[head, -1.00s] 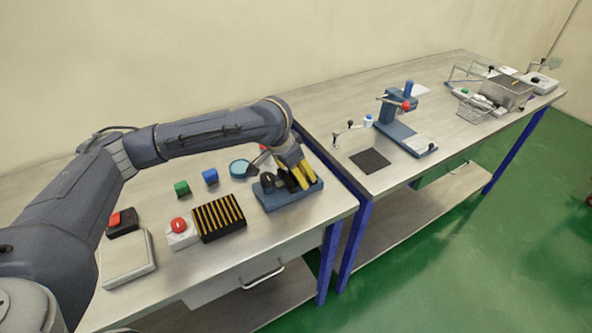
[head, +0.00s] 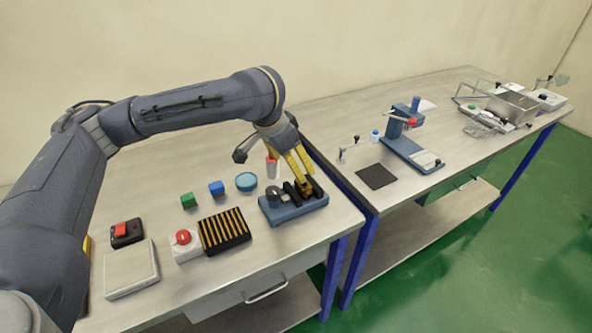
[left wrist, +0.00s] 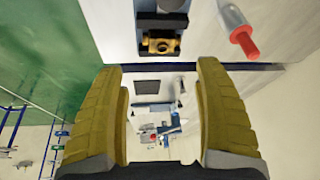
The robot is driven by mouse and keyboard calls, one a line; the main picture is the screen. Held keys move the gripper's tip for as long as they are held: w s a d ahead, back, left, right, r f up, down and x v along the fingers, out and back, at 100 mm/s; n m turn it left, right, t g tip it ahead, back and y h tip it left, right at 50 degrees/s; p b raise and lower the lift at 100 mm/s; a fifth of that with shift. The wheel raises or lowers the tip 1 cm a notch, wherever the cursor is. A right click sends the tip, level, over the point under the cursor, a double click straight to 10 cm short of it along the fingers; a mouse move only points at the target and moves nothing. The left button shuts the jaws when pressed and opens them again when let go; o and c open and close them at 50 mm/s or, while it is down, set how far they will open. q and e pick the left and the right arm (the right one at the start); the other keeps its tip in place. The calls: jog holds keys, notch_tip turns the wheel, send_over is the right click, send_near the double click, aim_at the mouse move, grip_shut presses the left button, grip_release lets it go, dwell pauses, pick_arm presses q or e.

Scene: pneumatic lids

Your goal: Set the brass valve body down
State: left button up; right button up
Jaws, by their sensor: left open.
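The brass valve body (head: 308,190) sits in a black holder at the right end of a blue fixture (head: 290,214) on the near bench. In the left wrist view the brass valve body (left wrist: 160,44) shows in the black holder, ahead of the fingertips. My left gripper (head: 302,168) is above it with yellow fingers pointing down. In the left wrist view my left gripper (left wrist: 160,72) is open, with nothing between its fingers. The fingers partly cover the valve body in the head view. My right gripper is not in view.
A red-ended cylinder (head: 271,167) stands behind the fixture, close to the gripper. A blue press (head: 408,140) stands on the far bench.

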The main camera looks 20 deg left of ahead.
pick_arm(q)
jog(key=shift+v, duration=0.9)
dwell(1.6)
